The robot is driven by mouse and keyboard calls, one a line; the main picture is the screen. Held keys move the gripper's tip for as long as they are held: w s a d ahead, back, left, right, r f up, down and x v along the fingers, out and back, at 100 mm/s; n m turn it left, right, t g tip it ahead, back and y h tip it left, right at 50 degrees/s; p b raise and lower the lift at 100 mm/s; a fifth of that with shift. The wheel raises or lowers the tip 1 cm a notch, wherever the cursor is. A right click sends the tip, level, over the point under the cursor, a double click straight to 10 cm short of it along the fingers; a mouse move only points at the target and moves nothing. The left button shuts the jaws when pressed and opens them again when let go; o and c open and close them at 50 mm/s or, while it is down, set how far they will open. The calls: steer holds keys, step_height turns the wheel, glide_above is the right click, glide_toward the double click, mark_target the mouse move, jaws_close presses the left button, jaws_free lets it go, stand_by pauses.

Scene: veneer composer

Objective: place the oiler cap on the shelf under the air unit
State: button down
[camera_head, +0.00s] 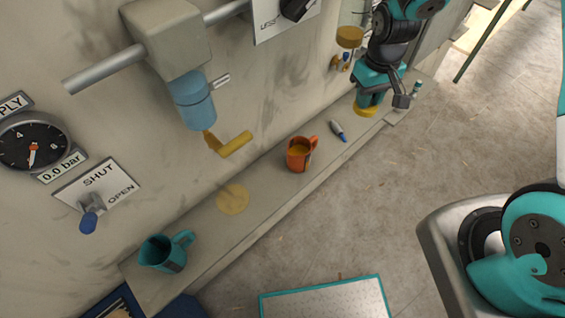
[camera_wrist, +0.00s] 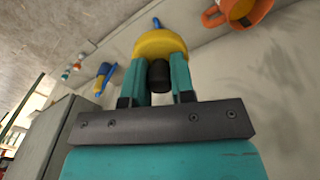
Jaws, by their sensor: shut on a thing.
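My gripper (camera_head: 369,100) points down over the far right part of the shelf (camera_head: 262,205), in front of the wall. It is shut on the yellow oiler cap (camera_head: 366,111), a round disc low between the fingers. In the wrist view the cap (camera_wrist: 160,43) sits at the fingertips of my gripper (camera_wrist: 156,68), with a black stem (camera_wrist: 159,76) between the fingers. The cap is at or just above the shelf; I cannot tell if they touch. The air unit (camera_head: 168,35) is a grey block on a pipe with a blue bowl (camera_head: 194,100), further left.
An orange mug (camera_head: 297,160) with yellow liquid, a blue-tipped tube (camera_head: 338,130) and a teal jug (camera_head: 158,255) stand or lie on the shelf. A yellow stain (camera_head: 232,199) marks it below the yellow handle (camera_head: 236,144). The shelf is clear between stain and mug.

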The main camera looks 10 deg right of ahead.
steer(key=s+a+f+n+b, duration=0.45)
steer(key=s+n+b, duration=0.3)
steer(key=b, duration=0.25)
steer(key=s+a+f+n+b, duration=0.4)
steer(key=s+f+n+b, duration=0.1)
steer(key=s+n+b, duration=0.3)
steer(key=s+a+f+n+b, duration=0.4)
steer(key=s+n+b, duration=0.3)
steer(key=b, duration=0.4)
steer(key=p, duration=1.1)
glide_toward(274, 186)
steer(key=shift+s+d+f+b, duration=0.1)
steer(key=shift+f+b, duration=0.3)
steer(key=shift+f, duration=2.4)
steer(key=shift+f, duration=0.15)
